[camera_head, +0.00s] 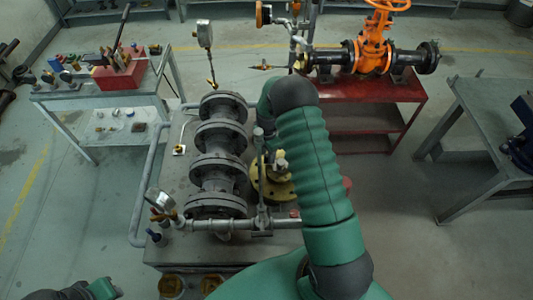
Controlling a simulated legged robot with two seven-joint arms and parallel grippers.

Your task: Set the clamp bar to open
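I cannot pick out the clamp bar for certain. A thin upright grey bar (262,205) stands between the flanged pipe (218,165) and a round brass flange (268,188) with a fitting on top. My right arm rises from the bottom of the head view, bends at a dark elbow and turns down behind itself, just right of these parts. It covers part of the brass flange. My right gripper is not clearly visible, and its fingers cannot be made out. Of my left arm, only a green and dark part shows at the bottom left corner; no fingers show there.
Pressure gauges (204,34) and (160,199) stand beside the pipe. A grey table (85,98) with a red toolbox (119,73) is at the left. A red stand (384,88) carrying an orange valve (372,52) is behind; a grey bench (488,115) is at the right.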

